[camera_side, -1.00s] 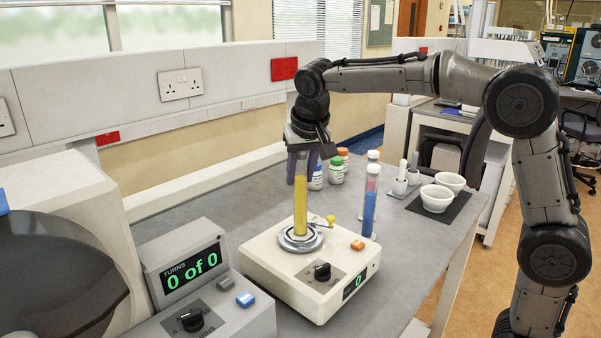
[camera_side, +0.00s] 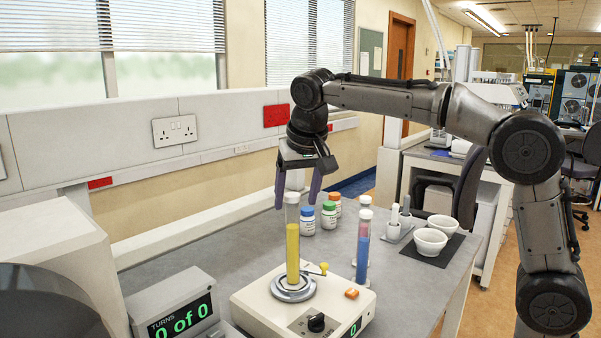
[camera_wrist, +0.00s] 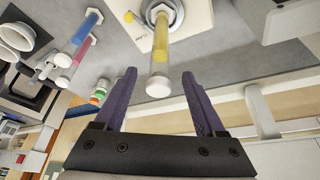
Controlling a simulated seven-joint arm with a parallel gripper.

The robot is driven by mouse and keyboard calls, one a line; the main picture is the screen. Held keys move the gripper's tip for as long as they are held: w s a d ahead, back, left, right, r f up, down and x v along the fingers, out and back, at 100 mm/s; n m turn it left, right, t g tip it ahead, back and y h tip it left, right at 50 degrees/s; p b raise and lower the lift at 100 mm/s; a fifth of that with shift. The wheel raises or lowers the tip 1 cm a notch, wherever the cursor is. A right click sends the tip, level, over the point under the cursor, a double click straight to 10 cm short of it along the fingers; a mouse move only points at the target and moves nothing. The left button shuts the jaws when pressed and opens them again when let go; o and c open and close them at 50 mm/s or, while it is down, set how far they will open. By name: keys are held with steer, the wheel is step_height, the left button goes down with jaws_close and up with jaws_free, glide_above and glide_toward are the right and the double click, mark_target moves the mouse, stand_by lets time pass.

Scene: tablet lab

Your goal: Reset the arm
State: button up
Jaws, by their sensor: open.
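The tube stands upright in the round metal holder (camera_side: 294,290) on a cream instrument (camera_side: 340,300). In the wrist view, the fingers of my gripper (camera_wrist: 160,95) are spread wide. The yellow tube (camera_wrist: 160,50) shows between and beyond them, with its white cap toward me, apart from both fingers.
A capped tube of blue liquid (camera_side: 363,245) stands behind the cream instrument. Several small bottles (camera_side: 328,215), white bowls (camera_side: 430,241) and a small rack (camera_side: 398,228) stand on the grey bench. A "0 of 0" counter box (camera_side: 180,310) is at the front left.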

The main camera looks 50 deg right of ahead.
steer(key=v, duration=0.6)
steer(key=shift+r, duration=0.3)
steer(key=shift+s, duration=0.1)
steer(key=s+d, duration=0.3)
steer(key=s, duration=1)
steer(key=s+a+f+n+y, duration=0.1)
steer(key=s+f+n, duration=0.2)
steer(key=s+f, duration=0.3)
steer(key=s+a+f+n+t+y, duration=0.1)
steer(key=s+f+n, duration=0.2)
steer(key=f, duration=1)
steer(key=s, duration=0.3)
steer(key=shift+s+a+f+t, duration=0.25)
steer(key=shift+t, duration=0.05)
